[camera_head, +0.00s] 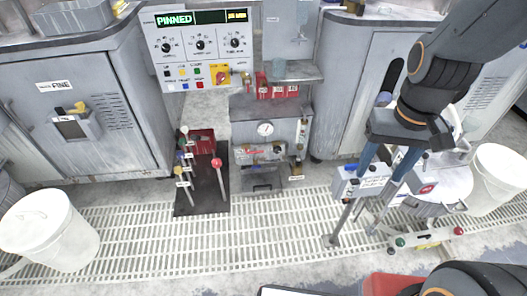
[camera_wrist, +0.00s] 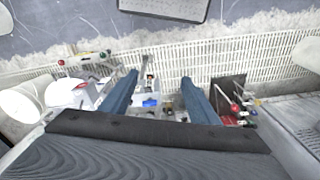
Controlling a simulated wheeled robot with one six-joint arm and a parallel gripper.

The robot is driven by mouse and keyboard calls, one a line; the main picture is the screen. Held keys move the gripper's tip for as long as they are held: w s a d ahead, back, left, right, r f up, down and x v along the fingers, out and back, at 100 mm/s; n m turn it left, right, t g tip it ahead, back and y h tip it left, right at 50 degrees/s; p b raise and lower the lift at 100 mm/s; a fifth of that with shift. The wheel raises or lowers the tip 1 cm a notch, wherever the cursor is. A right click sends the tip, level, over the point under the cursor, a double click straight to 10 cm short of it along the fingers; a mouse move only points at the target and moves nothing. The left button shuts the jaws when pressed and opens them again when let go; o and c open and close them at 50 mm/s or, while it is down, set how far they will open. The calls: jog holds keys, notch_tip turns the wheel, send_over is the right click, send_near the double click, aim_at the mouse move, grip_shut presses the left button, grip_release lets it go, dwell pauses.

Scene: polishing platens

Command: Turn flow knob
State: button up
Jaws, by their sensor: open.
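My gripper (camera_head: 382,172) is at the right in the head view, pointing down with two blue fingers spread apart and nothing between them. In the wrist view my gripper (camera_wrist: 158,82) also shows open. A small grey control box (camera_head: 362,182) on a post stands at the fingers, partly behind them; I cannot tell whether they touch. A white control panel (camera_head: 203,60) at upper left bears several black round knobs, including a middle one (camera_head: 200,45), and a red-on-yellow switch (camera_head: 219,73). Labels are too small to read, so I cannot tell which is the flow knob.
A grey unit with a gauge (camera_head: 265,129) stands below the panel, beside a black stand (camera_head: 187,203) with coloured-ball levers. White buckets (camera_head: 48,232) stand left and right (camera_head: 497,180). A low bar with coloured knobs (camera_head: 428,238) lies at lower right. The middle floor grating (camera_head: 285,222) is clear.

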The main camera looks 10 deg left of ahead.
jog(key=w+a+f+t+y+b, duration=0.1)
jog(key=w+a+f+t+b, duration=0.25)
jog(key=w+f+b, duration=0.65)
jog(key=w+a+f+n+t+b, duration=0.15)
jog(key=w+a+f+b, duration=0.35)
jog(key=w+f, duration=0.75)
jog(key=w+a+f+m+t+y+b, duration=0.1)
jog(key=w+a+f+t+b, duration=0.3)
jog(key=w+f+b, duration=0.7)
jog(key=t+y+b, duration=0.1)
jog(key=t+b, duration=0.3)
jog(key=b, duration=0.4)
send_near(278, 152)
jog(key=d+r, duration=0.6)
jog(key=r, duration=0.2)
jog(key=w+a+f+n+t+y+b, duration=0.15)
jog(key=a+f+t+b, duration=0.35)
jog(key=f+b, duration=0.5)
jog(key=shift+g+y, duration=0.25)
jog(key=shift+g, duration=0.35)
jog(key=shift+a+f+b+x, duration=0.2)
jog(key=shift+b+x, duration=0.35)
jog(key=shift+x, duration=0.85)
jog(key=shift+a+f+b+x, duration=0.1)
jog(key=shift+f+b+x, duration=0.35)
jog(key=shift+x, duration=1)
jog(key=shift+a+f+b+x, duration=0.15)
jog(key=shift+b+x, duration=0.55)
jog(key=shift+x, duration=0.7)
jog(key=shift+s, duration=0.1)
